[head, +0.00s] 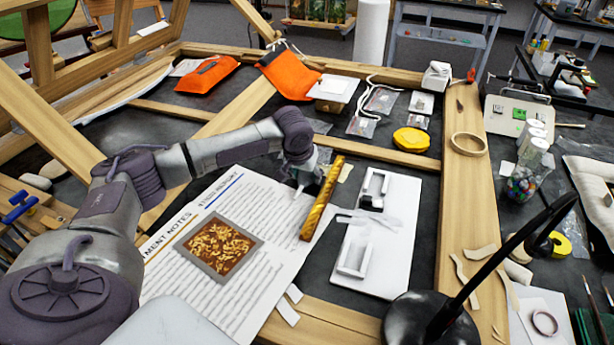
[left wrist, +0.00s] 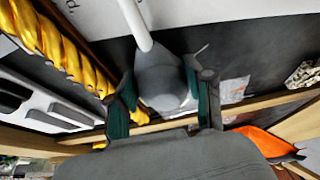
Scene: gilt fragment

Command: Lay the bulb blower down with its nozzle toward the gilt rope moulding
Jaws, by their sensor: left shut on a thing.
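The bulb blower (left wrist: 163,82) is a grey bulb with a thin white nozzle. My left gripper (head: 306,172) is shut on the bulb, with a teal-padded finger on either side in the left wrist view (left wrist: 167,90). There the nozzle points up and slightly left, over the dark bench and white sheet. In the head view the blower is mostly hidden by the gripper. The gilt rope moulding (head: 322,198) is a twisted gold bar just right of the gripper; it also shows at left in the left wrist view (left wrist: 62,45). My right gripper is not in view.
A printed notes sheet (head: 262,195) with a framed brown-gold picture (head: 218,246) lies left of the moulding. A white board with white holders (head: 398,262) lies right of it. Wooden beams (head: 461,215) border the dark surface. A black round-based stand (head: 410,318) is at front right.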

